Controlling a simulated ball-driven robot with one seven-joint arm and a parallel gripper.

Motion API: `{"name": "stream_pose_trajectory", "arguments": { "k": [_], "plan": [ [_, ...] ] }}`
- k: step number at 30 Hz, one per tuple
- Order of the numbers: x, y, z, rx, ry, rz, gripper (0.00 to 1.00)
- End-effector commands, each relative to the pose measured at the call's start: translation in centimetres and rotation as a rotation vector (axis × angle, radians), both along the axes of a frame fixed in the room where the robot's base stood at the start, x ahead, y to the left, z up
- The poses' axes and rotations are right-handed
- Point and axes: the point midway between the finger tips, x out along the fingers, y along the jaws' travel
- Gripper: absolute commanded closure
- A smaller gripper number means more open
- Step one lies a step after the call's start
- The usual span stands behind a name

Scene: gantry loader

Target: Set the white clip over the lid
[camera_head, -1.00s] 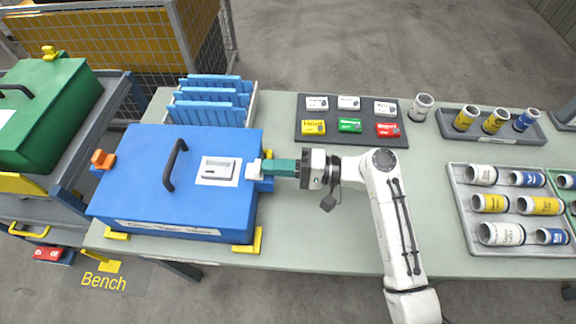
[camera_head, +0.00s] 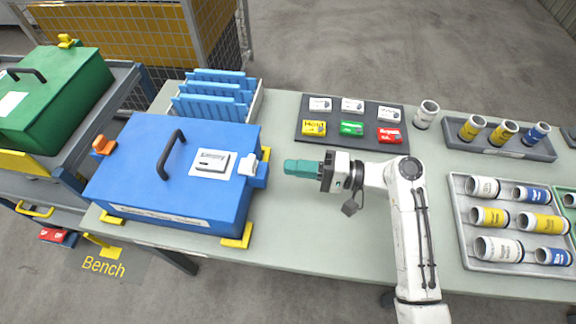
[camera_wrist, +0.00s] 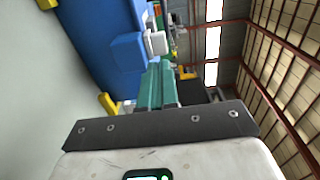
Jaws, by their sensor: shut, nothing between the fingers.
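The blue case (camera_head: 140,180) stands on the bench with its lid shut and a black handle (camera_head: 171,150) on top. The white clip (camera_head: 248,164) sits at the right edge of the lid, above a blue block on the case's side. It also shows in the wrist view (camera_wrist: 156,43), beside the blue case (camera_wrist: 98,40). My gripper (camera_head: 287,167), with green fingers, is to the right of the clip, apart from it, shut and empty. In the wrist view its fingers (camera_wrist: 157,68) are together, with the clip just beyond their tips.
An orange clip (camera_head: 104,146) is on the case's left side. A blue rack (camera_head: 213,97) stands behind the case. A dark mat (camera_head: 350,142) with small coloured boxes and trays of cans (camera_head: 468,248) lie to the right. Bench front is clear.

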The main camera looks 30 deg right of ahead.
Motion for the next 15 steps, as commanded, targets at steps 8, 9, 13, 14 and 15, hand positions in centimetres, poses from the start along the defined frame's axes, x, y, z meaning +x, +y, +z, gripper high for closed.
{"name": "stream_pose_trajectory", "arguments": {
  "k": [8, 9, 13, 14, 15],
  "plan": [
    [-2.4, -3.6, -0.1, -0.001, -0.002, -0.007, 1.00],
    [-2.8, -4.1, -0.1, -0.002, -0.001, -0.006, 1.00],
    [-3.6, -5.3, -0.1, 0.000, 0.000, -0.004, 1.00],
    [-3.8, -5.5, -0.1, 0.000, 0.000, -0.003, 1.00],
    [-3.9, -5.7, 0.0, 0.000, 0.000, -0.003, 1.00]
  ]
}}
